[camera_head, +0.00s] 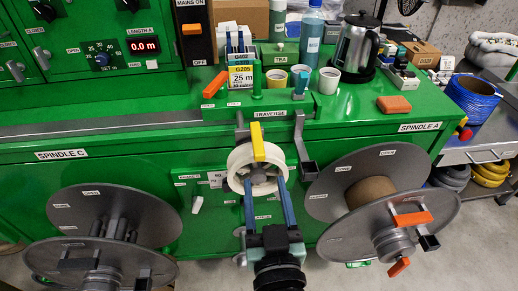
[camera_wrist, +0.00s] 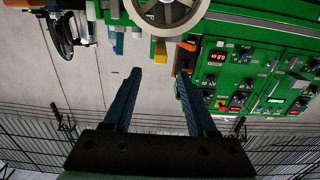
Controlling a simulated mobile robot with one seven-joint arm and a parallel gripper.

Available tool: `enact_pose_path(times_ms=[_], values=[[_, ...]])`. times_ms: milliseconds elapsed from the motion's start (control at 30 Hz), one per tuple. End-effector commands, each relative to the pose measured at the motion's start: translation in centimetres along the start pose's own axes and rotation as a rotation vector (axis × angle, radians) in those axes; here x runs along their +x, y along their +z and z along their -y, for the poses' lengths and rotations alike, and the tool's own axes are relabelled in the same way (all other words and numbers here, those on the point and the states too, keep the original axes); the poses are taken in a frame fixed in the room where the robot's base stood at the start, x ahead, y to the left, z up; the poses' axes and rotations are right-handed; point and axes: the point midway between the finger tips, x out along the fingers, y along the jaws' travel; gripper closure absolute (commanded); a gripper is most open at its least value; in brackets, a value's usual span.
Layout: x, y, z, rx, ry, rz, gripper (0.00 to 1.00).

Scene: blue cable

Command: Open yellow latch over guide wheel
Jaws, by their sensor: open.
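The yellow latch (camera_head: 257,142) stands upright in front of the upper part of the pale guide wheel (camera_head: 243,172), under the TRAVERSE label. The guide wheel also shows at the top of the wrist view (camera_wrist: 183,12). My gripper (camera_head: 264,184) is open, with its two blue fingers apart and nothing seen between them. In the head view its fingertips overlap the lower part of the wheel, below the latch. In the wrist view the gripper (camera_wrist: 159,72) has its fingertips below the wheel's rim. I cannot tell whether the fingers touch the wheel.
Grey spindle reels stand on both sides: spindle C (camera_head: 115,215) at left, spindle A (camera_head: 370,190) at right with an orange handle (camera_head: 412,219). A dark bracket (camera_head: 304,150) hangs right of the latch. The green bench top (camera_head: 350,112) carries bottles, mugs and a kettle (camera_head: 355,50).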

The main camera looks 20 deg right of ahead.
Motion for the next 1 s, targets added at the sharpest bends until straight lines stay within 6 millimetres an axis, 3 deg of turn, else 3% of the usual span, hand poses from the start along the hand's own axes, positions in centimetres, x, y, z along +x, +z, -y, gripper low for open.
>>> enact_pose_path(times_ms=[300,500,700,1000], values=[[5.7,-0.2,0.1,0.0,-0.001,-0.001,0.43],[8.3,-0.1,0.1,0.0,-0.001,0.0,0.43],[9.5,-0.1,0.1,0.0,-0.001,-0.001,0.43],[9.6,0.0,0.1,0.0,-0.001,0.0,0.44]])
